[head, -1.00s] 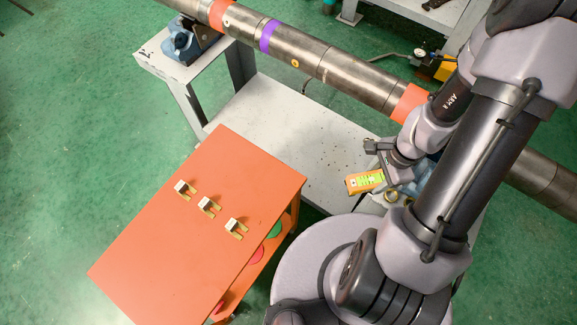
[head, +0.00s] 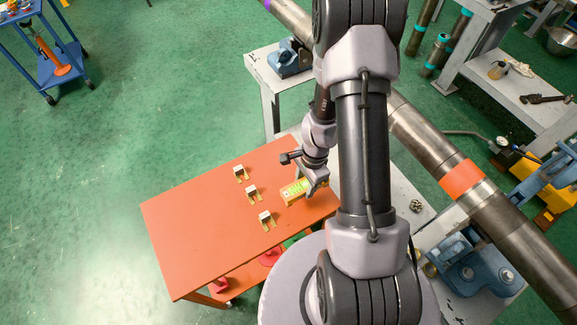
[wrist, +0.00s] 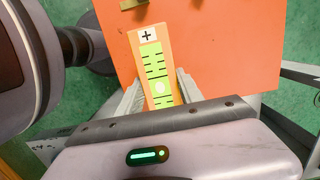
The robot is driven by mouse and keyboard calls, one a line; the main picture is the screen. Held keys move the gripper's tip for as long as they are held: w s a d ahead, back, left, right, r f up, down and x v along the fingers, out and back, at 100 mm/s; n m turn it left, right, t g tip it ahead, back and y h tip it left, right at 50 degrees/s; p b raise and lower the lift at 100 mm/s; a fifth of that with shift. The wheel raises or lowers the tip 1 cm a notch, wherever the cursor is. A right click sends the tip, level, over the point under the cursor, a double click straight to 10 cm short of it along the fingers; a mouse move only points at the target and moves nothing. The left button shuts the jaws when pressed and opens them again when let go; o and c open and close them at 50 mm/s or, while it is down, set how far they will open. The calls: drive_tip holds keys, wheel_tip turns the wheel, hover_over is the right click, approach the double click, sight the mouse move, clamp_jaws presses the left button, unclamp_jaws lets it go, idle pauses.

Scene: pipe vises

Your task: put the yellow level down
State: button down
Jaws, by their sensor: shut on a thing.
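The yellow level (head: 296,191) is a small bar with a lime-green marked face. In the wrist view the level (wrist: 156,72) lies between the two fingers, with a plus mark at its far end. My gripper (head: 316,186) is shut on it. In the head view they are over the right end of the orange table (head: 190,220). The table top also shows behind the level in the wrist view (wrist: 225,45). I cannot tell whether the level touches the top. Part of the level is hidden by my gripper.
Three small metal blocks on brass-coloured bases (head: 251,192) stand in a row on the table, left of the level. The table's left part is clear. A long steel pipe (head: 425,140) rests on blue vises (head: 470,262) to the right.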

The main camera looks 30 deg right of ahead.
drive_tip(key=w, duration=0.5)
drive_tip(key=w+d+f, duration=0.1)
drive_tip(key=w, duration=0.2)
drive_tip(key=shift+w+f+b, duration=0.1)
drive_tip(key=shift+f+b, duration=0.7)
drive_tip(key=shift+f, duration=1)
drive_tip(key=c, duration=0.8)
unclamp_jaws()
drive_tip(key=shift+o, duration=0.2)
